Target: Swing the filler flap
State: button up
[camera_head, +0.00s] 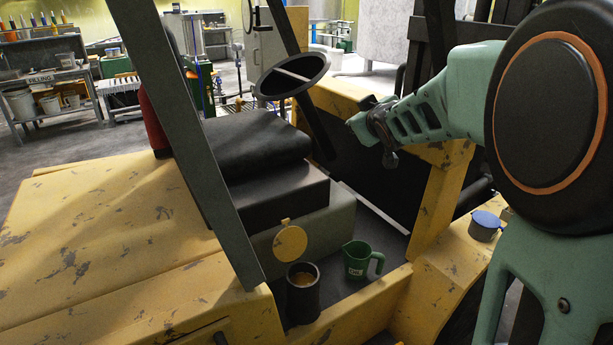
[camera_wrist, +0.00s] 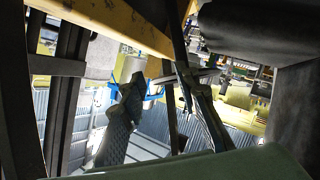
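The filler flap (camera_head: 290,243) is a round yellow disc on a small tab, in the head view. It stands upright behind the dark round filler neck (camera_head: 303,292), which has a brownish-yellow inside. The neck's mouth is uncovered. My gripper (camera_head: 376,125) is well above and to the right of the flap, apart from it. In the wrist view its two dark fingers (camera_wrist: 160,115) are spread, with nothing visible between them. The flap and neck do not show clearly in the wrist view.
A green jug (camera_head: 357,260) stands right of the neck on the dark floor. A blue-topped can (camera_head: 485,225) sits on the yellow ledge at right. The black seat (camera_head: 250,140), steering wheel (camera_head: 293,76) and grey post (camera_head: 190,130) are obstacles around the cab.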

jog(key=s+a+f+g+y, duration=0.1)
jog(key=a+f, duration=0.2)
jog(key=f, duration=0.3)
jog(key=s+a+f+g+y+b, duration=0.1)
jog(key=s+a+f, duration=0.15)
jog(key=f, duration=0.35)
jog(key=a+f+g+y, duration=0.1)
jog(key=a+f, duration=0.2)
jog(key=f, duration=0.3)
jog(key=g+y+b, duration=0.2)
send_near(287, 221)
jog(key=f, duration=0.1)
jog(key=b+x, duration=0.5)
jog(key=x, duration=0.3)
jog(key=shift+w+a, duration=0.3)
jog(key=shift+d+r+p, duration=0.1)
jog(key=shift+r+p, duration=0.25)
jog(key=shift+p, duration=0.05)
jog(key=c, duration=0.5)
